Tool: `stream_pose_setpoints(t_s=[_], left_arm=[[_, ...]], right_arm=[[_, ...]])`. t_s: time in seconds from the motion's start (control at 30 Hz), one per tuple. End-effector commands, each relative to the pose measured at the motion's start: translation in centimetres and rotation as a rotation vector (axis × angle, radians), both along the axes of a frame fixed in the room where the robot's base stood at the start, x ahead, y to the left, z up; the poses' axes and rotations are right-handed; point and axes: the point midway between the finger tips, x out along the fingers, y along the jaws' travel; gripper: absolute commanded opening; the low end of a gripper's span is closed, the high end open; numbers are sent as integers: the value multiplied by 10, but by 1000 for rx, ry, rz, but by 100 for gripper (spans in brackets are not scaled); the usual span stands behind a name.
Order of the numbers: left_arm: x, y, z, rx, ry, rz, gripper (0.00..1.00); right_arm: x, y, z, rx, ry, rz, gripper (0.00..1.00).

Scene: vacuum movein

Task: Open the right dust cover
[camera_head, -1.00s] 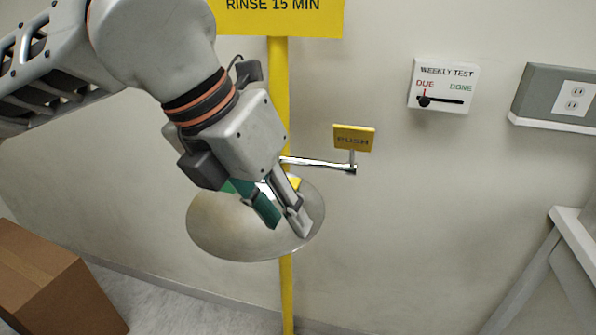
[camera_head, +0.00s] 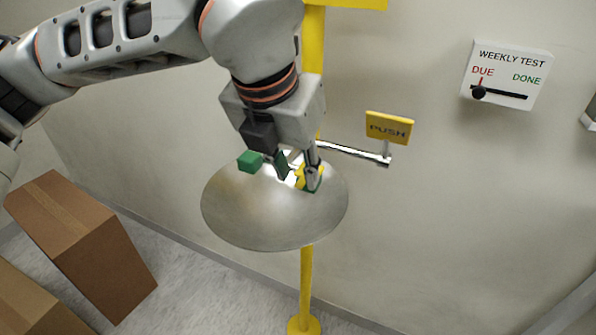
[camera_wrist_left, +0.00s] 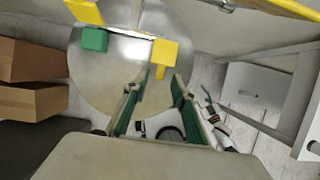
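The right dust cover appears to be the yellow block (camera_head: 300,180) over the steel bowl, partly hidden by my fingers. It shows as a yellow block with a short stem in the left wrist view (camera_wrist_left: 165,52). A green block (camera_head: 250,161) stands to its left, also seen in the wrist view (camera_wrist_left: 95,40). My left gripper (camera_head: 297,173) reaches down over the bowl, its fingers open and empty beside the yellow block. In the wrist view the spread fingertips (camera_wrist_left: 156,84) are just below it; contact cannot be told.
The steel bowl (camera_head: 270,225) sits on a yellow post (camera_head: 306,280). A chrome lever with a yellow PUSH plate (camera_head: 389,127) juts out to the right. A weekly test sign (camera_head: 507,75) is on the wall. Cardboard boxes (camera_head: 80,240) stand at lower left.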

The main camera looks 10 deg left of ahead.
Motion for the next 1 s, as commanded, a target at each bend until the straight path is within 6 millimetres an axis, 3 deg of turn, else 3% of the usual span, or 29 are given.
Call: stream_pose_setpoints(t_s=[0.13, 0.43, 0.53, 0.57, 1.0], left_arm=[[4, -2, -10, -1, -1, -1, 26], [5, -2, -12, -1, -2, -1, 26], [5, -2, -12, -1, -1, -1, 3], [5, -2, -12, -1, -1, -1, 0], [7, -2, -5, 17, 49, 1, 0]], right_arm=[[1, -1, 1, -2, -2, 0, 40], [3, -3, 2, -5, -6, 1, 40], [3, -3, 3, -5, -7, 1, 40], [3, -3, 3, -5, -8, 1, 40], [7, -3, 15, -4, -18, 1, 40]])
